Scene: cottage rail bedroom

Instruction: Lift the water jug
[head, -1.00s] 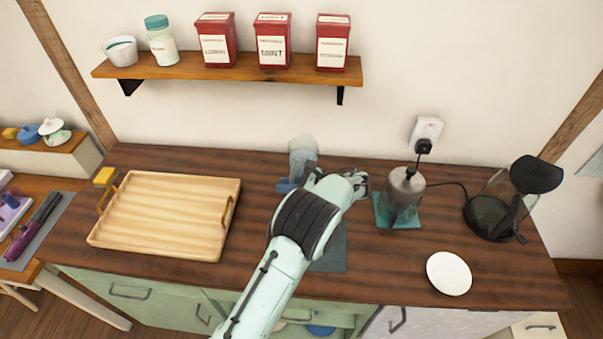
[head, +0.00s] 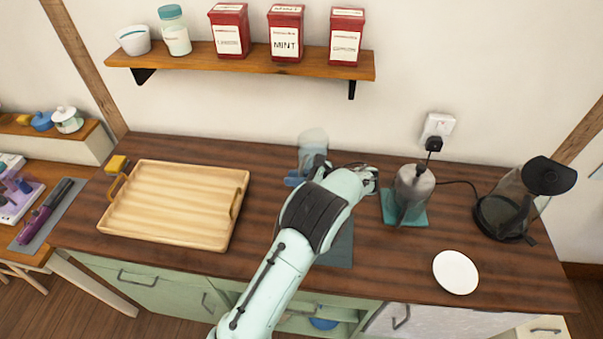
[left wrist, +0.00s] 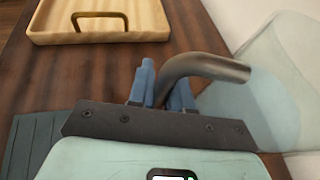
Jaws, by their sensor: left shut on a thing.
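The water jug (head: 314,142) is a clear, bluish see-through vessel near the back of the dark wood counter, seen beyond my left arm. In the left wrist view the jug (left wrist: 262,105) fills the right side, with its bent grey handle (left wrist: 215,66) reaching left. My left gripper (head: 297,180) has blue fingers at the near side of the jug. In the left wrist view the gripper (left wrist: 160,85) is shut on the handle between its fingers. Whether the jug's base touches the counter is hard to tell. My right gripper is not in view.
A wooden tray (head: 170,205) lies left of the jug. A grey vessel (head: 414,182) on a teal mat (head: 390,208), a black-lidded glass kettle (head: 508,205) and a white plate (head: 455,272) are to the right. A wall shelf (head: 200,58) with red tins hangs above.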

